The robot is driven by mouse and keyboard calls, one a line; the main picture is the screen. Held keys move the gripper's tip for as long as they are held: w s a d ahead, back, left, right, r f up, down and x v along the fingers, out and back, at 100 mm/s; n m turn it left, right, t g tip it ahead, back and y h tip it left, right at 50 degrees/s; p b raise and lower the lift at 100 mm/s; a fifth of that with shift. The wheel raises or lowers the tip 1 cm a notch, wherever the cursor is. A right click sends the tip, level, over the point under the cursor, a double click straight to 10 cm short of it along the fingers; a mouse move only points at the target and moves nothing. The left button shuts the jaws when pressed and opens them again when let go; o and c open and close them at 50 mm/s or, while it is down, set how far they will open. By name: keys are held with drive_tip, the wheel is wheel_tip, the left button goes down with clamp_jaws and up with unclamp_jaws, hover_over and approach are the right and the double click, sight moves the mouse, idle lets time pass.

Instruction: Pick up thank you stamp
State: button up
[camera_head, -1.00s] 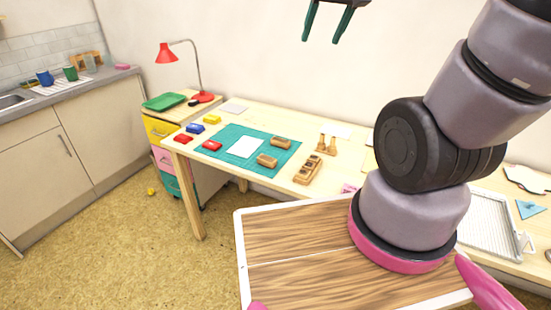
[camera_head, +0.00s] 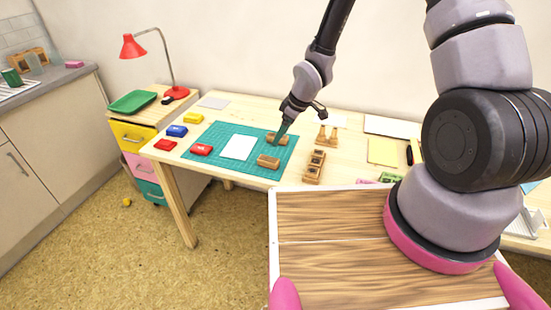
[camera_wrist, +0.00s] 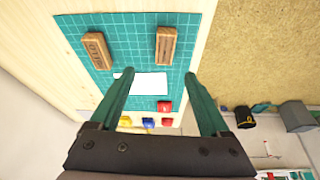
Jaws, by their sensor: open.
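Two wooden block stamps lie on the green cutting mat (camera_head: 212,137). The far stamp (camera_head: 272,139) is at left in the wrist view (camera_wrist: 97,50), with dark lettering on top. The near stamp (camera_head: 268,161) is at right in the wrist view (camera_wrist: 166,45), also with dark marks. I cannot read either lettering well enough to tell which says thank you. My gripper (camera_head: 283,129) is open and empty, its green fingers pointing down by the far stamp and partly hiding it. In the wrist view its fingertips (camera_wrist: 159,74) are spread over the mat, apart from both stamps.
White paper (camera_head: 239,147) lies on the mat. Red (camera_head: 201,150), blue (camera_head: 177,131) and yellow inkpads stand at the left. A wooden stamp holder (camera_head: 315,167) and small wooden stands (camera_head: 327,136) are right of the mat. A red lamp (camera_head: 134,46) stands behind left.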

sight(269, 159)
drive_tip(key=x, duration=0.8)
drive_tip(key=s+x, duration=0.1)
drive_tip(key=x, duration=0.3)
clamp_jaws()
wheel_tip(269, 159, up, 10)
drive_tip(key=c, duration=0.8)
unclamp_jaws()
drive_tip(key=c, duration=0.4)
